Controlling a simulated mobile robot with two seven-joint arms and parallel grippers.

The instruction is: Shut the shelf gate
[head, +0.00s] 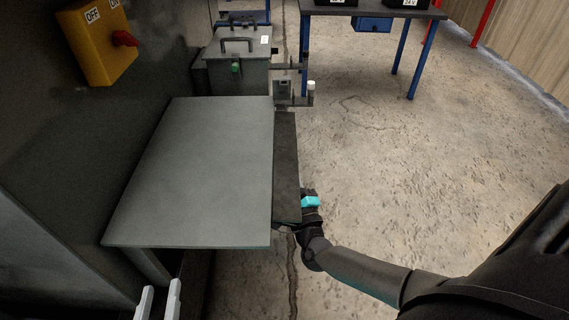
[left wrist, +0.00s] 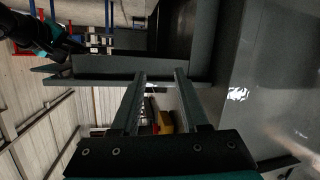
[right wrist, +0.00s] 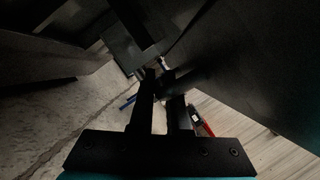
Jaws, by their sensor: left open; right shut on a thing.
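A flat grey panel (head: 200,170) lies level beside the dark wall in the head view. A dark strip (head: 287,160) runs along its right edge; I cannot tell which of these is the shelf gate. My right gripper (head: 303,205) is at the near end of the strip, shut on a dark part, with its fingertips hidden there. In the right wrist view its fingers (right wrist: 160,77) close on something dark and dim. My left gripper (head: 157,298) is open and empty, below the panel's near edge. In the left wrist view its fingers (left wrist: 160,75) stand apart near a grey edge (left wrist: 115,68).
A yellow switch box (head: 98,40) with a red knob is on the wall at the upper left. A grey lidded box (head: 238,65) stands beyond the panel, beside a bracket with a white-topped post (head: 311,88). A blue-legged table (head: 397,45) stands behind. The floor to the right is clear.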

